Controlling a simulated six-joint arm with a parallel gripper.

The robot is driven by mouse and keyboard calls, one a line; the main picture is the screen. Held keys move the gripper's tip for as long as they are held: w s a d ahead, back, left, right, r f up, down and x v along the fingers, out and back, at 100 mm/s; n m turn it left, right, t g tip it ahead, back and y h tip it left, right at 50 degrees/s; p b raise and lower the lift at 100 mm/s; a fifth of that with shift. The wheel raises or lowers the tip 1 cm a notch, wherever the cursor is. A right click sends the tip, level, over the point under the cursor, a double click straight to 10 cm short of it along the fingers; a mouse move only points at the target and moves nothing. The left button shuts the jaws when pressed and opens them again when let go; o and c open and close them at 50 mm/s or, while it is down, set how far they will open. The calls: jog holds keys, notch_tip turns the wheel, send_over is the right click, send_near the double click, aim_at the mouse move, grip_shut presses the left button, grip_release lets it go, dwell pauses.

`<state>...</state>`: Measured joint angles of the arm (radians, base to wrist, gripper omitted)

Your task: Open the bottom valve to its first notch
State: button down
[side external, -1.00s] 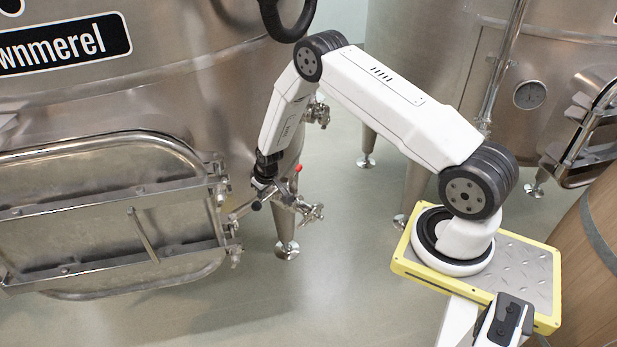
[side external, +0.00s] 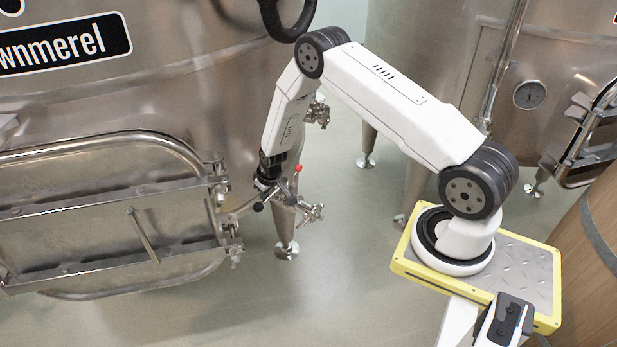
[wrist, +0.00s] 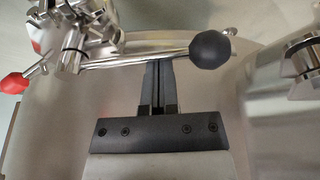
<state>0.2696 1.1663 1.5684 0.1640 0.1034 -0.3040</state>
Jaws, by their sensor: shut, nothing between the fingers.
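The bottom valve (wrist: 72,38) is a steel fitting low on the large vat, with a steel lever (wrist: 135,57) ending in a black ball knob (wrist: 209,49). In the side view the knob (side external: 258,207) shows just below my gripper (side external: 270,187). A smaller red-tipped handle (wrist: 14,83) shows at the left in the wrist view and beside my gripper in the side view (side external: 299,168). My gripper (wrist: 158,72) is shut and empty, its fingertips close against the lever rod between the valve body and the knob. I cannot tell whether they touch it.
A steel manway door (side external: 110,225) with bars and hinges fills the left of the side view. A vat leg (side external: 287,240) stands behind the valve. A second vat (side external: 450,60) stands at the back right. The floor in front is clear.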

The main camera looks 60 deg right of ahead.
jog(key=shift+s+f, duration=0.15)
jog(key=shift+s, duration=1.2)
dwell(1.0)
jog(key=shift+w+a, duration=0.1)
jog(key=shift+w, duration=0.1)
jog(key=shift+w+a, duration=0.1)
jog(key=shift+w, duration=0.35)
jog(key=v, duration=0.8)
dwell(0.7)
jog(key=shift+w+r, duration=0.15)
jog(key=shift+r, duration=0.05)
